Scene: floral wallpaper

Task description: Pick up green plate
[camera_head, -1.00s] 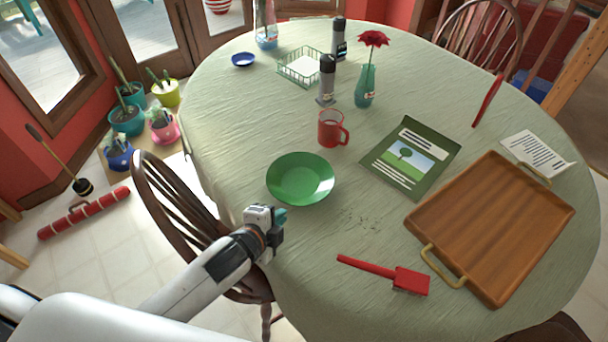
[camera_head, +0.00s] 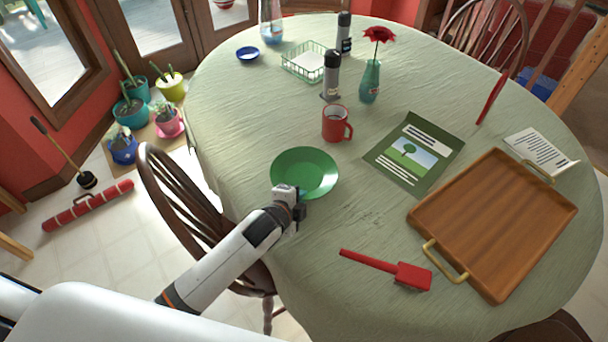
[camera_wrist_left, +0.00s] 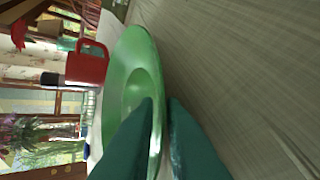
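The green plate (camera_head: 305,168) lies on the cloth-covered table, left of its middle. It also shows large in the left wrist view (camera_wrist_left: 134,62), turned on its side there. My left gripper (camera_head: 294,206) is at the near rim of the plate. In the left wrist view its two dark teal fingers (camera_wrist_left: 163,118) stand on either side of the plate's rim, with a narrow gap between them. I cannot tell whether both fingers press on the rim. My right gripper is not in view.
A red mug (camera_head: 336,124) stands just behind the plate. A green leaflet (camera_head: 440,134) and a wooden tray (camera_head: 490,225) lie to the right, a red brush (camera_head: 385,268) in front. A wooden chair (camera_head: 180,200) stands at the table's left edge. Bare cloth surrounds the plate's right side.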

